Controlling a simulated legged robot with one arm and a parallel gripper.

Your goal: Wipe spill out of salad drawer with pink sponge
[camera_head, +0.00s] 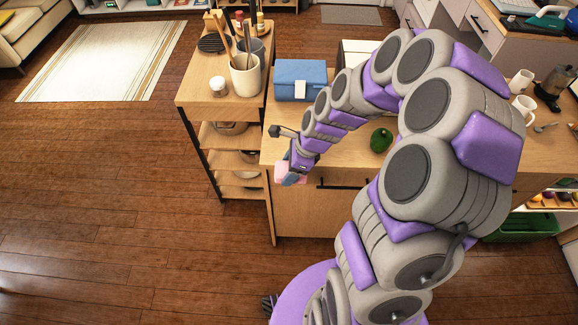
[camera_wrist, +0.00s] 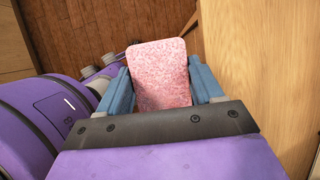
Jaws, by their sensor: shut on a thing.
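My gripper (camera_head: 291,177) is at the left front corner of the wooden counter (camera_head: 340,149). It is shut on the pink sponge (camera_head: 282,172). In the wrist view the sponge (camera_wrist: 160,75) stands between the two blue fingers, a speckled pink block with rounded corners. Beyond it are the dark wood floor and the light wood of the counter. An open compartment with round fruit or vegetables (camera_head: 556,199) shows at the right edge; I cannot tell if it is the salad drawer. No spill is visible.
A blue box (camera_head: 300,80) and a green avocado-like object (camera_head: 381,140) sit on the counter. A shelf cart (camera_head: 203,83) with a utensil crock (camera_head: 245,76) stands to the left. White mugs (camera_head: 521,82) and a green crate (camera_head: 522,229) are at right.

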